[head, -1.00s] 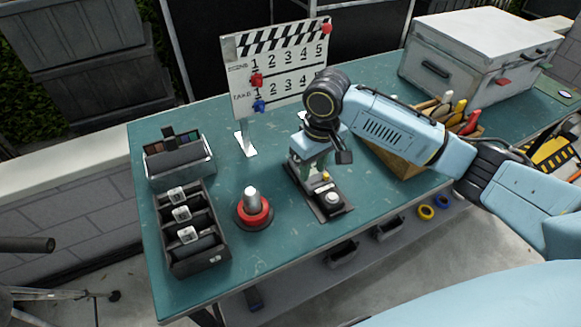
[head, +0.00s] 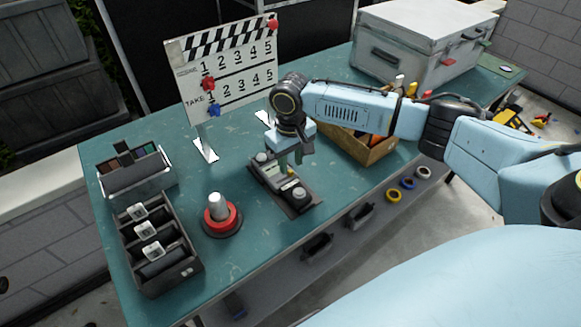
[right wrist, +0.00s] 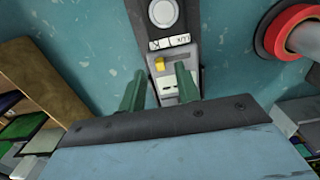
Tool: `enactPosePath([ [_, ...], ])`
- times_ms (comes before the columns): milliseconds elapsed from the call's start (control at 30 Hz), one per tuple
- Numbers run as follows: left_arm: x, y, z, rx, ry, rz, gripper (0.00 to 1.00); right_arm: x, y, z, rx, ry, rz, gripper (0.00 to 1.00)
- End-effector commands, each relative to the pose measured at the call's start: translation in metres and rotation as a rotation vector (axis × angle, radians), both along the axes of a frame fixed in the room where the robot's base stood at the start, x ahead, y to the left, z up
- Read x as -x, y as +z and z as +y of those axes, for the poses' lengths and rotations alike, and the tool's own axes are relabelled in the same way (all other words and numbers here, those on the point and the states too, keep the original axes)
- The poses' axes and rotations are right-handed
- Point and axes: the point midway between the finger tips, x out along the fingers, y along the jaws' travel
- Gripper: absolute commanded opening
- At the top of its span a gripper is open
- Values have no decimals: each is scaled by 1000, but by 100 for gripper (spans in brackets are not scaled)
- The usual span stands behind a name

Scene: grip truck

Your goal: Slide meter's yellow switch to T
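The meter (head: 270,178) is a long dark device with round knobs, lying on the teal table. In the right wrist view the meter (right wrist: 162,30) shows a round white dial, and its small yellow switch (right wrist: 159,64) sits in a slot at the left side of a grey panel. Labels above the switch are too blurred to find a T. My right gripper (head: 291,158) is over the meter, pointing down. In the right wrist view its two green fingers (right wrist: 159,82) are apart, with the yellow switch showing between and just beyond their tips. My left gripper is in no view.
A red-ringed round button (head: 221,216) and a black divided box (head: 159,245) stand left of the meter. A clapperboard (head: 222,75) stands behind it. A wooden tool box (head: 365,151) and a white case (head: 423,45) are to the right.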

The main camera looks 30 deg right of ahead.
Motion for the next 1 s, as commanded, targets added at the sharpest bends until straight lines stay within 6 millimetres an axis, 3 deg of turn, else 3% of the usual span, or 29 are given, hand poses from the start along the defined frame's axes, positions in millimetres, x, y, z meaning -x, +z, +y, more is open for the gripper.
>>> enactPosePath([
  [200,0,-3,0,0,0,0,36,0,-22,0,0,1,1,33],
  [533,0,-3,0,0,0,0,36,0,-24,0,0,2,0,33],
  [800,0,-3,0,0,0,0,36,0,-24,0,0,1,0,0],
  [1000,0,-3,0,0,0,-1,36,0,-24,0,0,1,-1,0],
])
